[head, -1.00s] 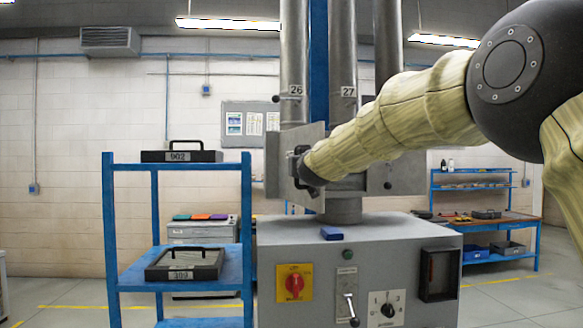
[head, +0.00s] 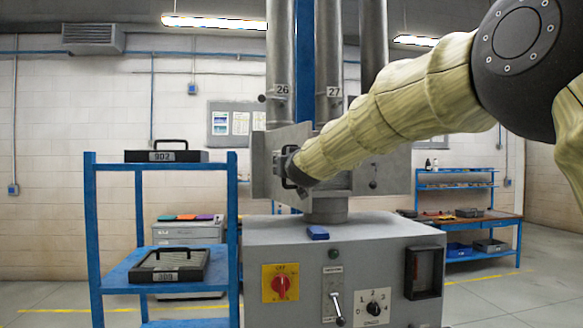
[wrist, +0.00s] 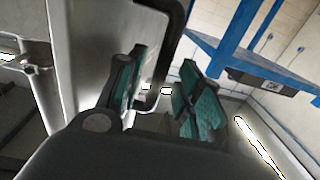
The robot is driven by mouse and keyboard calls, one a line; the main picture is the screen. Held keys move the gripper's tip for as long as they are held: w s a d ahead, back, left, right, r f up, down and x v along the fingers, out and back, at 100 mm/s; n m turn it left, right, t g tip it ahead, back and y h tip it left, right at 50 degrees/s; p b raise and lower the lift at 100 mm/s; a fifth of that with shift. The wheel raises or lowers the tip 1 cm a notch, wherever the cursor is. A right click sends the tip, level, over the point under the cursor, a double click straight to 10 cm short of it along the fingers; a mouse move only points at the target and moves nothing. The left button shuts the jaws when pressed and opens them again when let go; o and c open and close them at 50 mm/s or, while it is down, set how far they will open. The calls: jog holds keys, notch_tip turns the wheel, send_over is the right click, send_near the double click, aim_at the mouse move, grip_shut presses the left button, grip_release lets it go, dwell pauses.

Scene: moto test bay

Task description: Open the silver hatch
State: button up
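The silver hatch (head: 263,165) is a flat grey metal panel on the duct housing above the grey machine. It stands at an angle to the housing, with its right part hidden behind my wrist. Its dark handle shows in the wrist view (wrist: 167,62) as a bent bar beside the panel (wrist: 85,45). My gripper (wrist: 163,95) is at the handle, and in the head view (head: 288,166) it is against the hatch front. Its two teal-padded fingers are apart, with the handle bar in the gap between them. Contact with the bar cannot be made out.
The grey machine (head: 335,255) below carries a red rotary switch (head: 281,284), a lever (head: 337,308) and a small blue block (head: 318,232). A blue shelf (head: 233,200) with black cases stands left. A blue workbench (head: 470,228) is at back right. Vertical ducts rise behind the hatch.

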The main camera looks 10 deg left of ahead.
jog(key=v, duration=1)
jog(key=shift+w, duration=0.1)
